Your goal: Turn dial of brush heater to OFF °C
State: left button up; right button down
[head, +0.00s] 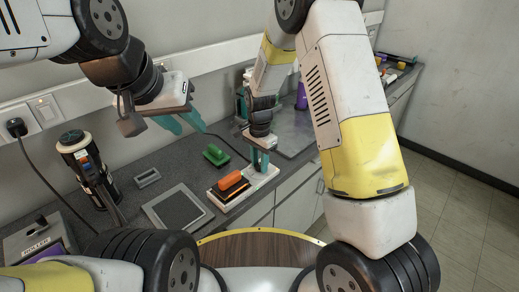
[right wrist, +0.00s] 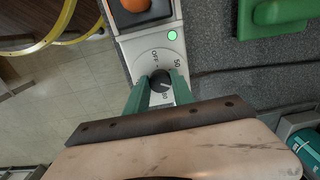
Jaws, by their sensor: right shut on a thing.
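The brush heater (head: 262,180) is a white box at the counter's front edge, with an orange-topped block (head: 231,186) on it. In the right wrist view, the heater's face (right wrist: 148,45) shows a black dial (right wrist: 160,77), "OFF" and "50" marks, and a lit green light (right wrist: 172,35). A pale pointer line seems to face the lower right, away from OFF; its exact reading is unclear. My right gripper (head: 261,161) is shut on the dial, with teal fingers either side of it in the right wrist view (right wrist: 161,92). My left gripper (head: 182,121) is open and empty above the counter.
A green block (head: 216,155) lies just behind the heater. A grey framed pad (head: 178,209), a small grey holder (head: 147,177) and a dark cylindrical device (head: 84,160) stand to its left. A box labelled "ROLLER" (head: 38,243) is at the lower left.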

jog(key=n, duration=0.3)
jog(key=shift+n, duration=0.4)
jog(key=n, duration=0.3)
jog(key=shift+n, duration=0.3)
jog(key=n, duration=0.3)
jog(key=shift+d+n, duration=0.1)
jog(key=shift+n, duration=0.3)
jog(key=n, duration=0.3)
jog(key=shift+n, duration=0.3)
jog(key=n, duration=0.4)
jog(key=shift+w+n, duration=0.1)
jog(key=shift+n, duration=2.4)
